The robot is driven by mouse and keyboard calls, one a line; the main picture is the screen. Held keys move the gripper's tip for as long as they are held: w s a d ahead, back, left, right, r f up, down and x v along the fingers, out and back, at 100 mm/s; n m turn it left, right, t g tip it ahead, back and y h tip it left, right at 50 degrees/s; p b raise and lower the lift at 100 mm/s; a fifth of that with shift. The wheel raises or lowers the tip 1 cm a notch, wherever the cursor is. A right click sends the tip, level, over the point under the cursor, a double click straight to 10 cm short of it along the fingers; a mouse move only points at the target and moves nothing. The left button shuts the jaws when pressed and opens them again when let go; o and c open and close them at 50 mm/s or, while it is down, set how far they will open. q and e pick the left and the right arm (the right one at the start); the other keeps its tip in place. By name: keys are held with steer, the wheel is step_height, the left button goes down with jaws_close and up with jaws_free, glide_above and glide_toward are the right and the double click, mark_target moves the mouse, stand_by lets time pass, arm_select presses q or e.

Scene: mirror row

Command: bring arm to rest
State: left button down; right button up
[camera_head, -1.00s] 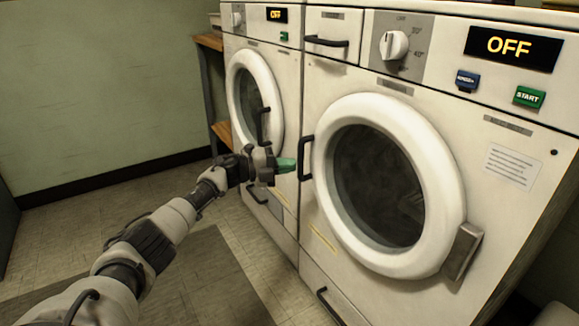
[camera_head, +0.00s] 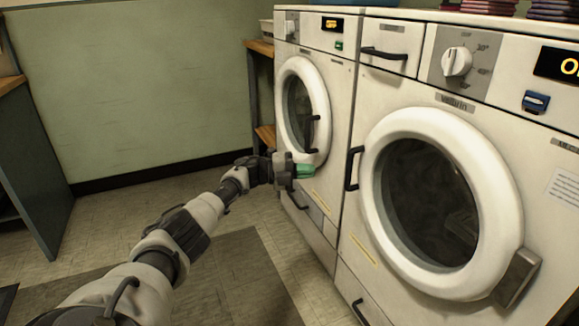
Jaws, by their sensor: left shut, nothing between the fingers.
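My left arm reaches in from the lower left of the head view. Its left gripper (camera_head: 303,171) is shut and empty, with green fingertips. It is in front of the lower part of the farther washing machine (camera_head: 341,85), near that machine's round door (camera_head: 319,95). The nearer washing machine (camera_head: 400,92) stands to its right, with its round door (camera_head: 510,205) closed and a black handle (camera_head: 353,168) at the door's left. I cannot tell whether the fingertips touch anything. My right gripper is not in the view.
A wooden-topped counter (camera_head: 40,165) stands at the left edge. A shelf unit (camera_head: 263,90) is beside the farther machine. Folded cloths (camera_head: 490,6) lie on top of the nearer machine. The tiled floor (camera_head: 130,205) between counter and machines is open, with a dark mat (camera_head: 235,270).

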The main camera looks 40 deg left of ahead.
arm_select(q)
steer(key=shift+s+a+r+b, duration=0.1)
steer(key=shift+s+a+b, duration=0.15)
steer(key=shift+a, duration=0.6)
steer(key=shift+s+a+f+b, duration=0.1)
steer(key=shift+a+b, duration=0.2)
steer(key=shift+a, duration=0.6)
steer(key=shift+s+a+r+b, duration=0.1)
steer(key=shift+s+a+b, duration=0.15)
steer(key=shift+a, duration=0.6)
